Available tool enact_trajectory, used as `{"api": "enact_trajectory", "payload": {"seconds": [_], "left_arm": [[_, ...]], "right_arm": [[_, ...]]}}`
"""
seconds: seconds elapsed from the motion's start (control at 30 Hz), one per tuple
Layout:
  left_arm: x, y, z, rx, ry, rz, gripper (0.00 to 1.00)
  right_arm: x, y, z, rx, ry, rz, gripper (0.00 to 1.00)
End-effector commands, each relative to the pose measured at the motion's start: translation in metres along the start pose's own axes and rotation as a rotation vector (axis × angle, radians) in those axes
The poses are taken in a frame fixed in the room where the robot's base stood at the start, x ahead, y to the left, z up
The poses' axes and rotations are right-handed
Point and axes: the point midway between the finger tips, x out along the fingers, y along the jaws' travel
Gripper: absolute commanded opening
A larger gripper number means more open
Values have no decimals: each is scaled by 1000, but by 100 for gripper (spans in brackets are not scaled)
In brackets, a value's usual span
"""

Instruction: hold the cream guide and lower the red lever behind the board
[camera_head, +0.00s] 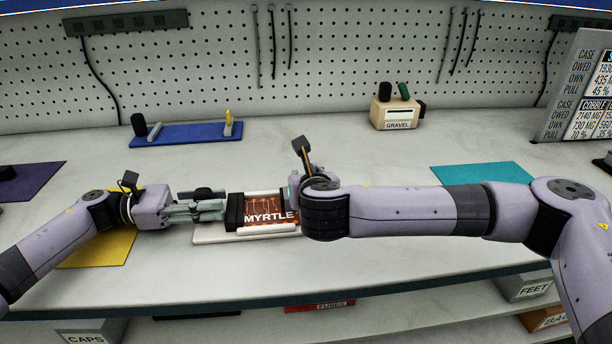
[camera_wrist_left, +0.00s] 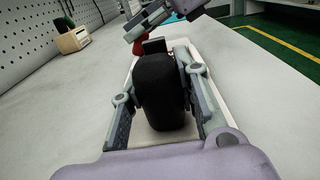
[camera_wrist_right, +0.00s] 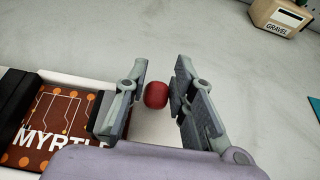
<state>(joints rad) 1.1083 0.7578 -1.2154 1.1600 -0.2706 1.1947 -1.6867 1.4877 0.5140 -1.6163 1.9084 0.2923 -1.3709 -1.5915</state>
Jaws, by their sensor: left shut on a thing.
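The cream guide (camera_head: 205,239) lies on the bench and holds a brown board marked MYRTLE (camera_head: 270,207). A black grip (camera_head: 234,212) stands at its left end; in the left wrist view the black grip (camera_wrist_left: 165,90) fills the space between my fingers. My left gripper (camera_head: 224,209) is shut on that grip. The red lever shows as a round red knob (camera_wrist_right: 156,95) in the right wrist view, beyond the board's edge. My right gripper (camera_wrist_right: 157,97) is open, its fingers on either side of the knob with gaps visible. In the head view my right arm hides the knob.
A cream box marked GRAVEL (camera_head: 397,112) stands at the back. A blue stand (camera_head: 187,133) with a yellow peg is at the back left. Purple (camera_head: 35,180), yellow (camera_head: 100,250) and teal (camera_head: 480,173) mats lie flat. The bench between the teal mat and the GRAVEL box is clear.

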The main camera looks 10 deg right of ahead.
Motion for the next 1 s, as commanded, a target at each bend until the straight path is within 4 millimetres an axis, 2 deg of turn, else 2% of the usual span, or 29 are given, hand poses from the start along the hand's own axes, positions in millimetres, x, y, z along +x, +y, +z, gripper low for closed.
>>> {"api": "enact_trajectory", "payload": {"seconds": [0.03, 0.3, 0.53, 1.0], "left_arm": [[0, 0, -2, -2, 3, 0, 0], [0, 0, -2, -2, 3, 0, 0], [0, 0, -2, -2, 3, 0, 0], [0, 0, -2, -1, 3, 0, 0]], "right_arm": [[0, 0, 0, 0, 0, 0, 18], [0, 0, 0, 0, 0, 0, 0], [0, 0, -1, 0, -6, 0, 0], [-5, 0, -6, 1, -141, -1, 0]]}}
